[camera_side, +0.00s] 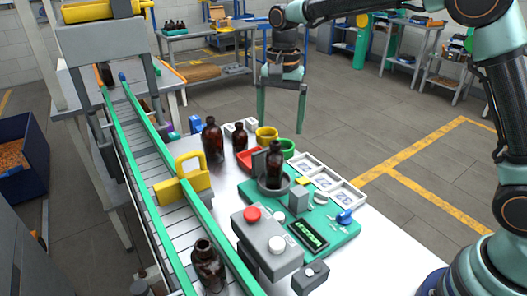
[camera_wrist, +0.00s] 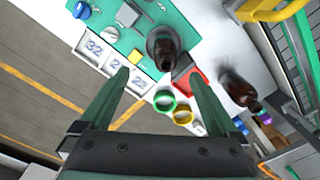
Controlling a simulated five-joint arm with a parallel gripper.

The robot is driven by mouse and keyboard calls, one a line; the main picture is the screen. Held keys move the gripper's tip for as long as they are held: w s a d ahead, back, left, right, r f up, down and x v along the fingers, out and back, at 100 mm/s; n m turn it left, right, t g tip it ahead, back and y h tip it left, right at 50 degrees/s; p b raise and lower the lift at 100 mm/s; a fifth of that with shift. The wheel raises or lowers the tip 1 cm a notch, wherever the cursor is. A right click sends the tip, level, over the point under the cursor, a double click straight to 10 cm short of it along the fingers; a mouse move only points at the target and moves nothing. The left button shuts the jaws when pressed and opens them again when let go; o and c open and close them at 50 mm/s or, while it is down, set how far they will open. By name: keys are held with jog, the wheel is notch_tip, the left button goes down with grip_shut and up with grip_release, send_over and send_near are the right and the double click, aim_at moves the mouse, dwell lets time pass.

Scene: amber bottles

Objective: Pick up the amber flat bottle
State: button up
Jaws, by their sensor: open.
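My gripper (camera_side: 281,122) is open and empty, its two green fingers pointing down over the far side of the work table. They also show in the wrist view (camera_wrist: 158,76). An amber bottle (camera_side: 274,162) stands upright in a dark round holder on the green board, nearer the side camera than the fingers. It shows beyond the fingertips in the wrist view (camera_wrist: 166,56). Another large amber bottle (camera_side: 212,140) stands on the table to the left, also seen in the wrist view (camera_wrist: 236,88). A smaller amber bottle (camera_side: 240,138) stands beside it. I cannot tell which is the flat one.
A conveyor (camera_side: 172,217) with green rails carries an amber bottle (camera_side: 208,266) near the front. Yellow (camera_side: 266,134) and green (camera_side: 288,147) rings, a red tray (camera_side: 250,158) and white numbered trays (camera_side: 326,181) crowd the table. A button box (camera_side: 266,235) stands in front.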

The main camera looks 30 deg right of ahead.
aim_at(277, 144)
jog(key=shift+w+a+f, duration=0.2)
jog(key=shift+f, duration=0.45)
notch_tip(277, 144, down, 6)
jog(key=shift+r, duration=0.1)
jog(key=shift+w+f, duration=0.2)
jog(key=shift+f, duration=1.2)
jog(key=shift+w+f, duration=0.15)
jog(key=shift+f, duration=1.25)
grip_shut()
jog(key=shift+r, duration=0.1)
